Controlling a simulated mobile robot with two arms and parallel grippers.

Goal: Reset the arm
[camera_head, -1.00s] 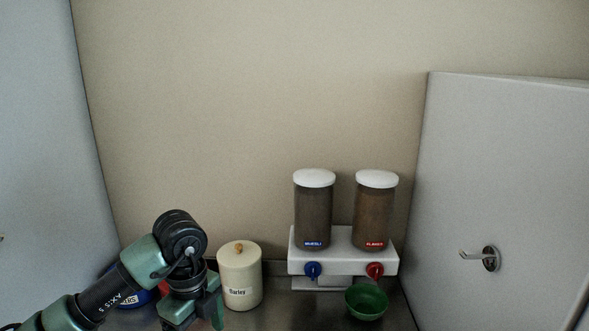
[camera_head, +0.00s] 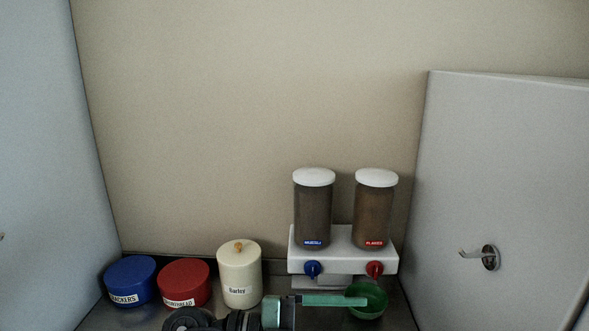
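My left arm lies low along the bottom edge, and its gripper (camera_head: 345,300) points right. One long green finger reaches across to the green bowl (camera_head: 375,303) and overlaps it in the picture. I cannot tell whether it touches the bowl. The other finger does not show clearly, so the opening between them cannot be judged. Nothing is seen held. The bowl stands below the red knob (camera_head: 375,269) of the white dispenser (camera_head: 345,250). My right gripper is not in view.
A blue crackers tin (camera_head: 130,278), a red tin (camera_head: 184,280) and a cream Barley jar (camera_head: 239,272) stand in a row at the left. Two dispenser jars, muesli (camera_head: 313,210) and flakes (camera_head: 375,212), stand above the knobs. A hook (camera_head: 488,257) is on the right panel.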

